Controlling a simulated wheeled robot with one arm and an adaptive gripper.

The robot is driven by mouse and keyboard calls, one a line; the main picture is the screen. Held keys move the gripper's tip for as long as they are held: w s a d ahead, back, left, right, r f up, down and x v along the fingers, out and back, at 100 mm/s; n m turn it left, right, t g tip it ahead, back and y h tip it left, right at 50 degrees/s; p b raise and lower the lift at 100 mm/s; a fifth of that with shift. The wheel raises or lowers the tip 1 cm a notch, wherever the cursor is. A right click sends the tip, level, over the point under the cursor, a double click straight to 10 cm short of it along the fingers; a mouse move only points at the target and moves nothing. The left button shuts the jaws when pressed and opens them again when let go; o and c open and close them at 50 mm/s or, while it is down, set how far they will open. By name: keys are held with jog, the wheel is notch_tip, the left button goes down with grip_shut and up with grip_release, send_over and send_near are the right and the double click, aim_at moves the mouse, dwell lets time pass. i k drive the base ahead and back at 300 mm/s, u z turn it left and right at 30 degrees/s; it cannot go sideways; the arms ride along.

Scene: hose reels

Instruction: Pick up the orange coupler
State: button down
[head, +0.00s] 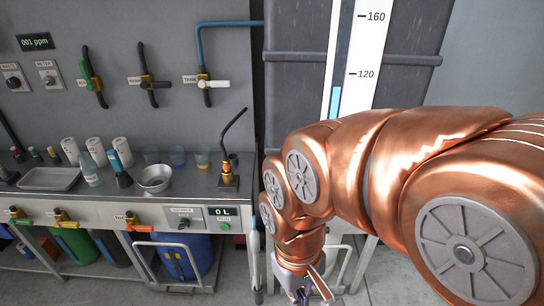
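I cannot clearly make out an orange coupler. Small brass fittings with coloured handles line the counter's front edge: one with green (20,218), one with orange-yellow (66,219) and one with orange-red (132,222). I cannot tell whether any of them is the coupler. My copper-coloured arm comes in from the right and points down. My gripper (308,288) is at the bottom edge, right of the counter and low near the floor. It is small and partly cut off, so its opening and anything in it are unclear.
The counter (105,199) at left holds a tray (50,179), bottles, cups and a metal bowl (155,178). A blue drum (185,258) stands beneath. A pale upright wand (255,256) stands between counter and gripper. A dark tank with a level gauge (357,60) is behind my arm.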

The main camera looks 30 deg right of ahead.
aim_at(226, 161)
jog(key=u, duration=2.15)
jog(key=k, duration=0.65)
jog(key=z, duration=0.65)
